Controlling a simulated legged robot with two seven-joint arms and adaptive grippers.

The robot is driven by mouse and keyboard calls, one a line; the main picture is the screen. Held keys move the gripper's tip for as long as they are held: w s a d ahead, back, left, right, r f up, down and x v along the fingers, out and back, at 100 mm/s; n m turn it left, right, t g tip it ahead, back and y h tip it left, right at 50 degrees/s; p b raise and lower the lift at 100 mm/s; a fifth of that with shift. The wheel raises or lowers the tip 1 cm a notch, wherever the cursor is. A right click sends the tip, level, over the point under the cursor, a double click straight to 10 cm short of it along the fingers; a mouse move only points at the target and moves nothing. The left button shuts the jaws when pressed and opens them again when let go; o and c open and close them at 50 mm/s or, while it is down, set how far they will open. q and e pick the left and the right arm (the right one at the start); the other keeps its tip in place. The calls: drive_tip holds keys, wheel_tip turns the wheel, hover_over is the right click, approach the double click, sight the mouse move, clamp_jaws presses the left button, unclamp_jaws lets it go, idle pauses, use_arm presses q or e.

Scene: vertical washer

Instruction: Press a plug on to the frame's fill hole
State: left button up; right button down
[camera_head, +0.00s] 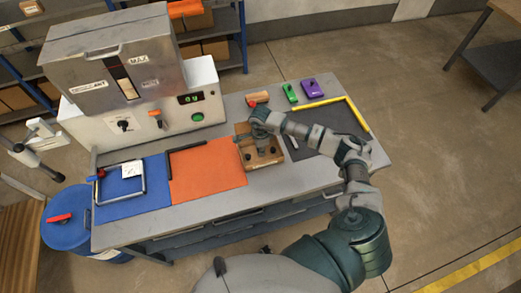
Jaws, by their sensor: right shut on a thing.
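My right gripper (262,147) points down over a wooden block fixture (247,157) at the middle of the bench. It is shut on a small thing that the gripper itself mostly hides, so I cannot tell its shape. A thin metal frame (143,176) with a white label (131,168) lies on the blue mat (150,201), left of the gripper. I cannot make out a fill hole, nor clearly a plug. My left gripper does not show.
A steel washer (105,60) with a control panel stands at the back left. The orange mat (218,178) is mostly bare, with a dark angled bar (185,148). Green (290,93) and purple (312,88) items lie behind the dark mat (335,138). A blue drum (66,226) stands left.

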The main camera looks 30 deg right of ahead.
drive_tip(key=shift+r+p, duration=2.05)
drive_tip(key=shift+r, duration=1.55)
drive_tip(key=shift+f, duration=0.1)
